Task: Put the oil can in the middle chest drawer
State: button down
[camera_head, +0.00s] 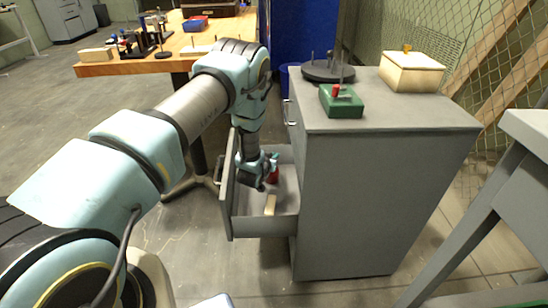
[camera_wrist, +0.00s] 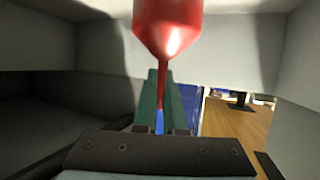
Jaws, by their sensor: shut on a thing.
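The oil can is red with a narrow spout. In the head view it shows as a small red patch (camera_head: 273,177) at my gripper (camera_head: 269,166); in the wrist view its red body (camera_wrist: 168,22) fills the top centre, tapering to a thin spout between the teal fingers. My gripper is shut on the can. It is inside the space of the pulled-out drawer (camera_head: 262,225) of the grey chest (camera_head: 385,200). The drawer sits below a shut upper part with a handle. Whether the can touches the drawer floor cannot be told.
A pale wooden block (camera_head: 270,204) lies in the drawer. On the chest top are a green box-like tool (camera_head: 341,104), a dark round stand (camera_head: 328,73) and a cream box (camera_head: 411,72). A wooden workbench (camera_head: 150,65) stands behind left; a grey table (camera_head: 528,130) is at right.

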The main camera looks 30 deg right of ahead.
jog(key=shift+f, duration=0.2)
jog(key=c, duration=1)
grip_release()
jog(key=shift+s+a+r, duration=0.15)
jog(key=shift+r, duration=0.15)
jog(key=p+v, duration=0.1)
jog(key=v, duration=1)
jog(key=shift+a, duration=0.2)
jog(key=shift+s+r, duration=0.15)
